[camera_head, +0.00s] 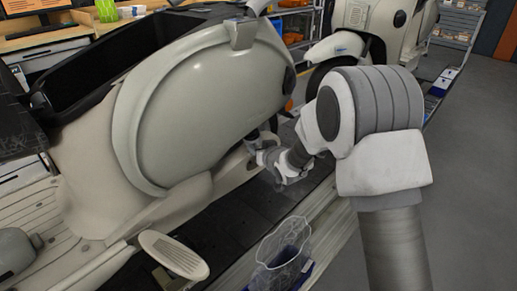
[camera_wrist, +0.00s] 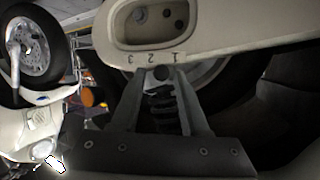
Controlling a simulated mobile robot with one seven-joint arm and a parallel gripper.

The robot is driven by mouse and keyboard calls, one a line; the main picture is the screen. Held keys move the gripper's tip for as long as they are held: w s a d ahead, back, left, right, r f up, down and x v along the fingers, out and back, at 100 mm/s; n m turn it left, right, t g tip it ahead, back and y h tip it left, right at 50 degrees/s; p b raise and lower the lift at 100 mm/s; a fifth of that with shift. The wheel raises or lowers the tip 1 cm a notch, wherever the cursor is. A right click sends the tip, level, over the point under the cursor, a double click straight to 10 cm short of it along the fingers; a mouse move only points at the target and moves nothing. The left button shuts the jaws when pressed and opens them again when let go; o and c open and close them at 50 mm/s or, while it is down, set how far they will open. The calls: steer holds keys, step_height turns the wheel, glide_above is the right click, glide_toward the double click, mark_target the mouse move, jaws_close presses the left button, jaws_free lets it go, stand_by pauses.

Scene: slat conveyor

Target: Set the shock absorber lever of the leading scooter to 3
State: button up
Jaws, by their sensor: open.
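The near cream scooter (camera_head: 190,110) fills the left of the head view. My gripper (camera_head: 272,168) reaches under its rear body, beside the wheel area. In the wrist view, its cream panel (camera_wrist: 225,38) carries the marks 3, 2 and 1 from left to right. My gripper also shows in the wrist view (camera_wrist: 160,78), open, with one finger on each side of the knob. I cannot tell whether they touch it.
A second cream scooter (camera_head: 365,35) stands farther along the conveyor (camera_head: 235,215). A clear-lined bin (camera_head: 283,250) stands at the conveyor's edge below my arm. Grey floor (camera_head: 470,180) to the right is clear.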

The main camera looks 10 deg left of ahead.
jaws_close()
stand_by(1.3)
